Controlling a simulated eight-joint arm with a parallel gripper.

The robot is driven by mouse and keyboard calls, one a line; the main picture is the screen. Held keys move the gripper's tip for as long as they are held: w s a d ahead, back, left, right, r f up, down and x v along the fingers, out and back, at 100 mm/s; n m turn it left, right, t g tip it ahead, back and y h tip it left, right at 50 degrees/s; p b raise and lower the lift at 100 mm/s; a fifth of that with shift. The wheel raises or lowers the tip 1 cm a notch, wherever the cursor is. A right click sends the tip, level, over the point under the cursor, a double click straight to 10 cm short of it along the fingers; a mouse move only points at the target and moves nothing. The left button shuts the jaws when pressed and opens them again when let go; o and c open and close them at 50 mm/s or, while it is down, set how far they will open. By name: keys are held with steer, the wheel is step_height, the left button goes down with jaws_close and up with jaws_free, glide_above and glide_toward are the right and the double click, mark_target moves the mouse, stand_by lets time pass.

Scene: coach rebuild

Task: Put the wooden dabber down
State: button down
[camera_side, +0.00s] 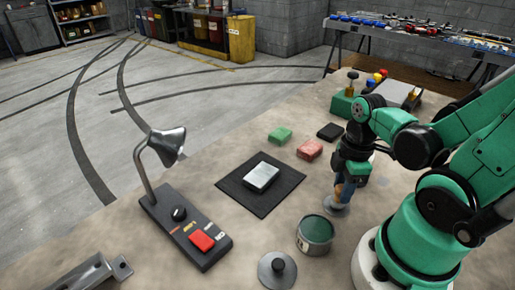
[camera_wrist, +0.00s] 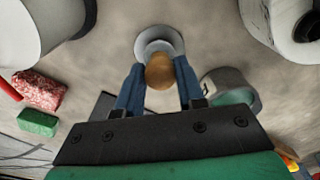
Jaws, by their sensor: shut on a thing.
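My gripper (camera_wrist: 159,84) points down over the tabletop, its two blue fingers shut on the wooden dabber. The dabber's round brown wooden knob (camera_wrist: 159,71) sits between the fingertips, with a pale grey disc (camera_wrist: 158,42) below it. In the side view, my gripper (camera_side: 345,188) stands just behind the green-filled can, and the dabber's disc (camera_side: 335,207) shows close to the tabletop. I cannot tell whether the disc touches the table. The fingers hide part of the dabber.
The open can (camera_side: 314,234) stands close to the dabber, with a grey knobbed disc (camera_side: 277,270) nearby. A black mat (camera_side: 236,183) bears a silver block (camera_side: 261,176). Red (camera_side: 309,150), green (camera_side: 280,135) and black (camera_side: 329,132) blocks lie behind. A lamp (camera_side: 165,145) stands left.

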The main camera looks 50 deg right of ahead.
steer(key=shift+f, duration=0.15)
steer(key=c, duration=0.5)
jaws_free()
steer(key=shift+c, duration=0.2)
steer(key=shift+r, duration=6)
steer(key=w+a+f+m+t, duration=0.1)
steer(key=w+a+m+t, duration=0.6)
steer(key=w+m, duration=0.2)
steer(key=shift+w+f, duration=0.2)
steer(key=shift+w, duration=0.95)
